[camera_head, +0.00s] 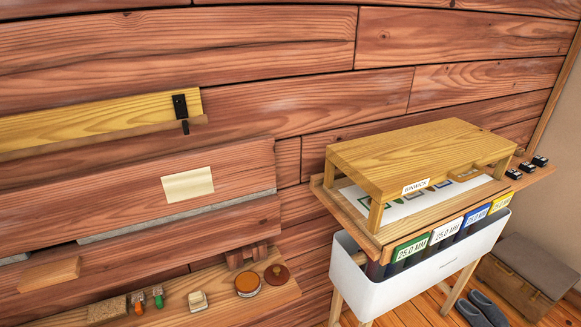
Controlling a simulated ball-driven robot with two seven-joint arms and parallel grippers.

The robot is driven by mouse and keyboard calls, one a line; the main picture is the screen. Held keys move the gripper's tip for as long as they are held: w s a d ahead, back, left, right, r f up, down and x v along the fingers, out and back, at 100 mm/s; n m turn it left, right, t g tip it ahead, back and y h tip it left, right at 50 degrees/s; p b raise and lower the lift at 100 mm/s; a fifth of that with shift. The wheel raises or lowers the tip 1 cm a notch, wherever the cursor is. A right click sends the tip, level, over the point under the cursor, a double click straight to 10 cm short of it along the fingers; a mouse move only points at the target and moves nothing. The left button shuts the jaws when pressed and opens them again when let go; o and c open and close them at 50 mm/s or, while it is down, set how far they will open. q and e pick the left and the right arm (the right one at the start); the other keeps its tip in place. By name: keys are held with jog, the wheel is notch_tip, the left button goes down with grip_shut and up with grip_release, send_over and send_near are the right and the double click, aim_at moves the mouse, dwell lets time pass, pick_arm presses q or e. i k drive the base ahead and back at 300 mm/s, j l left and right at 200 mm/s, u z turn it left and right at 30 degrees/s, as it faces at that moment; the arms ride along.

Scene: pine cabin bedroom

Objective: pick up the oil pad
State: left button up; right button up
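Nothing in view is marked as the oil pad, so I cannot tell for certain which thing it is. A low round tin (248,285) with an orange-brown top sits on the lower wooden shelf (240,309) at the bottom left. A round dark brown lid-like disc (277,274) with a small knob lies just right of it. A small cream block (197,300) stands on the same shelf, left of the tin. Neither of my grippers shows in the head view.
A cork-like block (107,309) and small orange and green items (157,296) share the shelf. A wooden stand (420,155) is on a small table at right, above a white bin (400,290) of labelled binders. A chest (520,275) and slippers (480,308) are on the floor.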

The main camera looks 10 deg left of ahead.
aim_at(197, 300)
jog(key=j+u, duration=0.1)
jog(key=u, duration=1.05)
jog(key=i+l, duration=0.05)
